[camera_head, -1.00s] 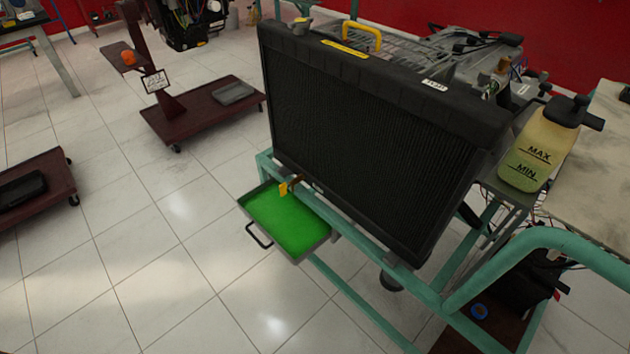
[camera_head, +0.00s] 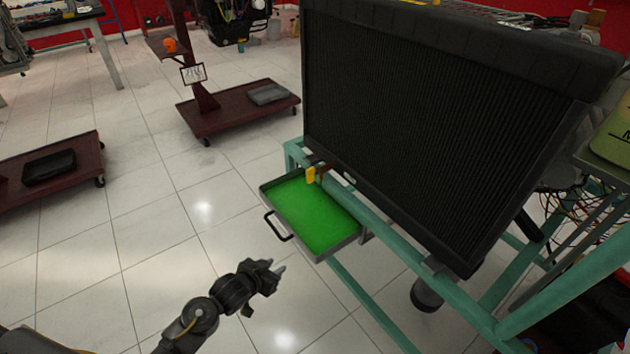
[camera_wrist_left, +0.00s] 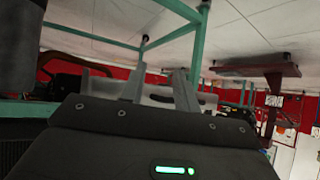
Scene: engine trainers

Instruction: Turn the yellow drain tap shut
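The tap cannot be made out in the wrist view. My right gripper is not in view.
A grey tray (camera_head: 349,242) with green liquid sits under the tap, its black handle (camera_head: 277,226) toward the left. The teal frame (camera_head: 376,217) carries the radiator. Dark red trolleys (camera_head: 228,118) stand at the back left. The tiled floor left of the tray is clear.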

